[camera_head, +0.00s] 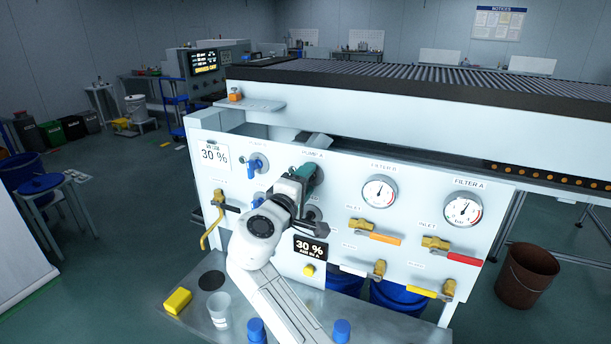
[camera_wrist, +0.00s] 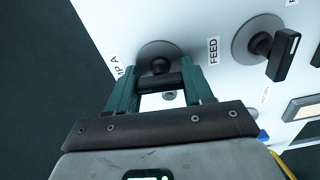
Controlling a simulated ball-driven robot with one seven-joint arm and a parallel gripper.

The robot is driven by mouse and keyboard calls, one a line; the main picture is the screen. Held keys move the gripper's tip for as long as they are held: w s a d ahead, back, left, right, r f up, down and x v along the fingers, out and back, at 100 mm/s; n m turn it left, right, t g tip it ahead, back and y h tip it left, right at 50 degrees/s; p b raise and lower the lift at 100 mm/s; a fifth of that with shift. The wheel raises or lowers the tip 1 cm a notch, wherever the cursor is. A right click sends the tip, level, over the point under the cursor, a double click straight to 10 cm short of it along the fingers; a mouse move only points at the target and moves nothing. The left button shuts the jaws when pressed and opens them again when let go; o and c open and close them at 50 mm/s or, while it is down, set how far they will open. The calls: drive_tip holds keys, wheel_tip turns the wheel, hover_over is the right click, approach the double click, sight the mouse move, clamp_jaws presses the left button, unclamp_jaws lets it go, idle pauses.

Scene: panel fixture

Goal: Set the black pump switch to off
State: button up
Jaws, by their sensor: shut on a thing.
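The black pump switch (camera_wrist: 160,67) sits on a round grey plate on the white panel, between the labels "PUMP A" and "FEED" in the wrist view. Its dark bar handle lies crosswise between the two green fingers of my gripper (camera_wrist: 158,83), which is shut on it. In the head view my gripper (camera_head: 308,177) is at the panel just below the "PUMP A" label. My own gripper and arm hide the switch there, so its setting does not show in that view.
A second black switch (camera_wrist: 283,55) is beside it in the wrist view. A cup (camera_head: 219,311) and yellow block (camera_head: 178,301) stand below.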

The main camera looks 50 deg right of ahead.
drive_tip(key=shift+w+a+n+p, duration=0.1)
drive_tip(key=shift+n+p, duration=0.2)
drive_tip(key=shift+n, duration=0.3)
drive_tip(key=o, duration=1)
drive_tip(key=shift+o, duration=0.2)
drive_tip(key=shift+a, duration=0.1)
drive_tip(key=b+v, duration=0.2)
drive_tip(key=v, duration=0.8)
drive_tip(key=shift+a+b, duration=0.25)
drive_tip(key=shift+b, duration=0.1)
